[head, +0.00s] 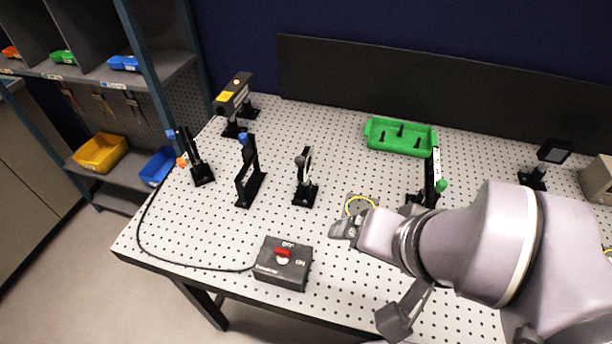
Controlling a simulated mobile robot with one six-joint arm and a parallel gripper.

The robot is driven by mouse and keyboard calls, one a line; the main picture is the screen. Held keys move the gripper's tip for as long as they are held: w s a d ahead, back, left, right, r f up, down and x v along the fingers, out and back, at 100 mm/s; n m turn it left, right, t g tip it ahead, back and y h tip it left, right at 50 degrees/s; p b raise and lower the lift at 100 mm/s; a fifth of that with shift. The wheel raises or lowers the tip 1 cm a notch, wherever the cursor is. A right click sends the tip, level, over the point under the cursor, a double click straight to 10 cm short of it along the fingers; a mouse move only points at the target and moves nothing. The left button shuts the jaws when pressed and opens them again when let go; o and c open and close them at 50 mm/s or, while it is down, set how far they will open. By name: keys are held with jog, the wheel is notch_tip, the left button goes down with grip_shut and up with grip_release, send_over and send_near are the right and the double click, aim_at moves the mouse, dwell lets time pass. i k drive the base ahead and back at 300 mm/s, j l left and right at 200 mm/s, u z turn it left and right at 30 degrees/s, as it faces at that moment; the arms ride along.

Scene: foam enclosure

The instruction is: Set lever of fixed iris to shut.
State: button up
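A round black-rimmed mount on a post (305,178) stands upright on the perforated table, with a small grey knob at its upper left. It may be the fixed iris, but its lever and setting are too small to tell. My gripper (343,228) is to the right of and nearer than this mount, apart from it in the picture. I cannot tell whether its fingers are open or shut. An upright black mount with a green knob (430,180) stands behind my arm, its base partly hidden.
A control box with a red switch (282,262) sits at the front left, with a black cable. Black mounts with blue (248,175) and orange (196,160) knobs stand to the left. A green tray (400,137) lies behind. A yellow loop (360,204) is beside my gripper.

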aim_at(300, 161)
jog(key=j, duration=1.45)
jog(key=k+z, duration=0.05)
